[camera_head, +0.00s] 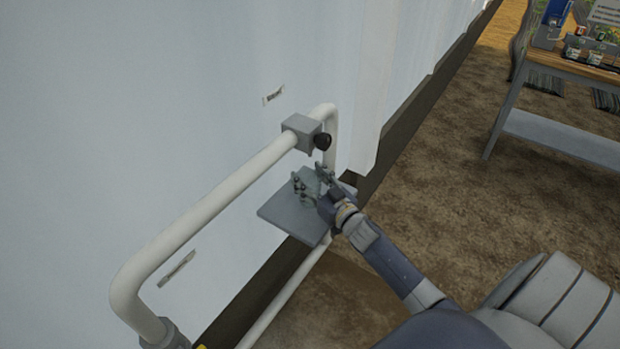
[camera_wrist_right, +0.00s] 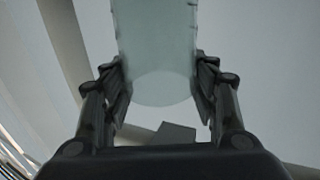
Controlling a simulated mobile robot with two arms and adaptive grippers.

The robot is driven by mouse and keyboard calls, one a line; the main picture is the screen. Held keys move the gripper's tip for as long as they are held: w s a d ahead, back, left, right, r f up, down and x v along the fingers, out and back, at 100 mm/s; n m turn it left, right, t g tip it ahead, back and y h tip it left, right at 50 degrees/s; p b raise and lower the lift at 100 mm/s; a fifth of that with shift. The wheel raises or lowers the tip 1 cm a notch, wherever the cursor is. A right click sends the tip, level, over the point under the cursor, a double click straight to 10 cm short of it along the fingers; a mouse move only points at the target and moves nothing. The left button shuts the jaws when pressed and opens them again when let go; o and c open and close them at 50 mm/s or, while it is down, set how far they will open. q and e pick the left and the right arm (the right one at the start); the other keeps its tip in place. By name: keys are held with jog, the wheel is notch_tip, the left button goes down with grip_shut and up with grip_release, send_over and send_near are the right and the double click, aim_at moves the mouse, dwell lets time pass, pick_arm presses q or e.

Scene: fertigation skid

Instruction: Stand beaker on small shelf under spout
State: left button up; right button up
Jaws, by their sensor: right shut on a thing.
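My right gripper (camera_head: 311,182) is over the small grey shelf (camera_head: 285,215), below the pipe. In the right wrist view its fingers (camera_wrist_right: 160,85) are shut on a clear, pale beaker (camera_wrist_right: 156,45), one finger on each side. The beaker is too faint to make out clearly in the head view. I cannot tell whether its base touches the shelf. A grey block (camera_head: 297,126) with a dark round spout or knob (camera_head: 322,141) sits on the white pipe above the gripper. My left gripper is not in view.
The white pipe (camera_head: 210,205) runs along a pale wall (camera_head: 130,110) and bends near the block. A table (camera_head: 570,66) with small pots stands at the far right. The brown ground between is clear.

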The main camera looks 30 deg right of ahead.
jog(key=o, duration=1)
jog(key=shift+f, duration=0.15)
jog(key=shift+o, duration=0.2)
jog(key=shift+r, duration=0.25)
jog(key=shift+s+f, duration=0.15)
jog(key=shift+s, duration=0.15)
jog(key=s, duration=1.1)
jog(key=shift+s, duration=0.2)
